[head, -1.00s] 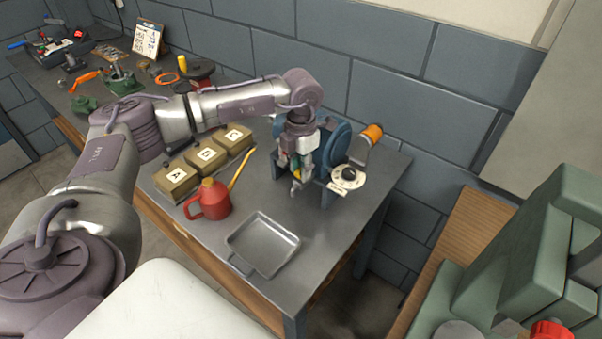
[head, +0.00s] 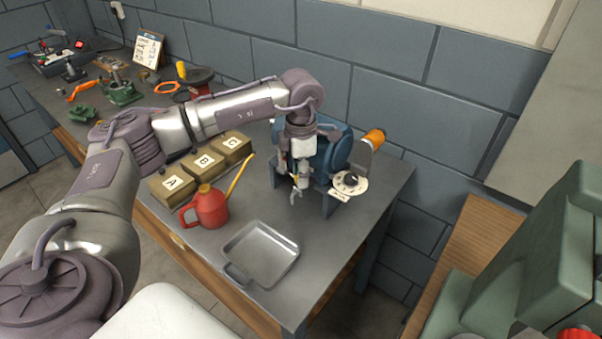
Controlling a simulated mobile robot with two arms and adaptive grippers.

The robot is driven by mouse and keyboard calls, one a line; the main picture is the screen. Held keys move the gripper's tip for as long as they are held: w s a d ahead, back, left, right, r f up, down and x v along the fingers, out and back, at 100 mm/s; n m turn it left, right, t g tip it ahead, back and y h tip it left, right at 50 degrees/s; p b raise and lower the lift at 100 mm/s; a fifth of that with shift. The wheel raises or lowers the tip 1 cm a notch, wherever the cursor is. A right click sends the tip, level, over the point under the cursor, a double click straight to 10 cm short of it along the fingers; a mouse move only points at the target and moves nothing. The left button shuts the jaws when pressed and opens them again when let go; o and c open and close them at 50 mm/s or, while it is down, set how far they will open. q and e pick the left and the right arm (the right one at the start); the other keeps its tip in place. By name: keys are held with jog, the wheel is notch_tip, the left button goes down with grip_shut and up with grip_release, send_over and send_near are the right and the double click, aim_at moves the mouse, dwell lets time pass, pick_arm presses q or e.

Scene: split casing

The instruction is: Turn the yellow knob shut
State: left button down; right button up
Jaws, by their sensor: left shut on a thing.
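The blue split casing (head: 331,152) stands near the back right of the metal bench. My left gripper (head: 298,190) points down at its front left side. A small patch of yellow, which looks like the yellow knob (head: 302,181), shows at the fingers; most of it is hidden by them. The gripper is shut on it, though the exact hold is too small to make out. A cream dial plate with a black knob (head: 350,180) is at the casing's right, apart from the gripper. My right gripper is not in view.
A grey tray (head: 270,244) lies in front of the casing. A red oil can (head: 210,207) with a yellow spout and boxes marked A (head: 172,186), B and C stand left. An orange-ended cylinder (head: 374,138) is behind the dial. The bench's right front is clear.

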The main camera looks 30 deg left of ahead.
pick_arm(q)
jog(key=shift+r, duration=0.1)
jog(key=c, duration=0.8)
grip_release()
